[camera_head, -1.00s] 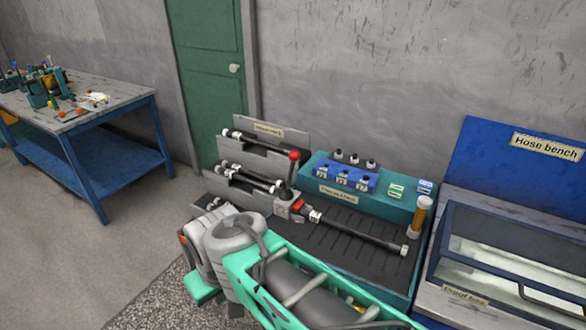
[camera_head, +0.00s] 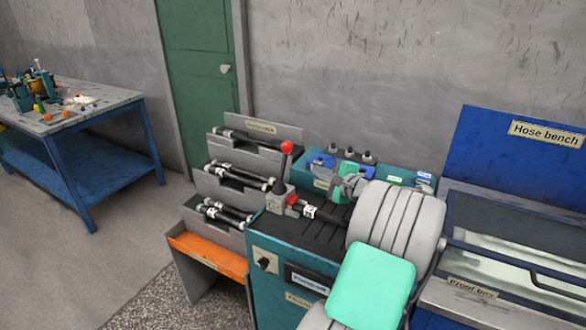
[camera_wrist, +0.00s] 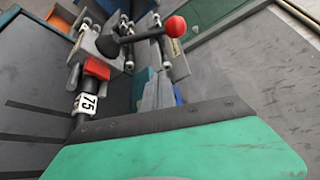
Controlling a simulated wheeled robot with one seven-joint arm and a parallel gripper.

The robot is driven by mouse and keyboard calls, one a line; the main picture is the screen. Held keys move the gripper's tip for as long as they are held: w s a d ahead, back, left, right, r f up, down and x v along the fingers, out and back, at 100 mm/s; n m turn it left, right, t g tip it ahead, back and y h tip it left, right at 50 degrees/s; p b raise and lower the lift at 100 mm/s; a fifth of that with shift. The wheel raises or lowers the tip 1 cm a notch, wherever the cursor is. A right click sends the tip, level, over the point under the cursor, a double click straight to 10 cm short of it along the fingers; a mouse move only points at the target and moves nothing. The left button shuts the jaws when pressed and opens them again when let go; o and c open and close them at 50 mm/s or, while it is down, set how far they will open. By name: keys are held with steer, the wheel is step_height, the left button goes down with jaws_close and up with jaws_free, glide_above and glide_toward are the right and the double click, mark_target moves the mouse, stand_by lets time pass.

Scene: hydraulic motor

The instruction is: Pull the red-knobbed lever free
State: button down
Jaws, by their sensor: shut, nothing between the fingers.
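The lever has a red ball knob (camera_head: 287,147) on a dark stalk. It stands tilted slightly right on a grey block (camera_head: 280,199) on the teal bench. In the wrist view the red knob (camera_wrist: 176,26) is at the top, with its dark stalk (camera_wrist: 135,37) running left to the block. A red fitting (camera_head: 293,199) sits beside the block, joined to a hose end with a white label (camera_wrist: 86,103). My gripper (camera_head: 343,186) is to the right of the lever, apart from it, shut and empty. My arm hides much of the bench behind it.
A rack (camera_head: 230,190) with several black hoses stands left of the bench, above an orange tray (camera_head: 210,255). A blue unit with dark knobs (camera_head: 350,153) is behind my gripper. The hose bench (camera_head: 515,215) is at right. Space above the lever looks clear.

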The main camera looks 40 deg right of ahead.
mark_target(284, 160)
steer(key=shift+w, duration=0.15)
steer(key=w, duration=0.3)
steer(key=w+a, duration=0.1)
steer(key=w, duration=0.2)
steer(key=w+a, duration=0.1)
steer(key=w, duration=0.2)
steer(key=shift+a+f+p, duration=0.2)
steer(key=shift+p, duration=0.2)
steer(key=shift+s+b, duration=0.1)
steer(key=shift+b, duration=0.3)
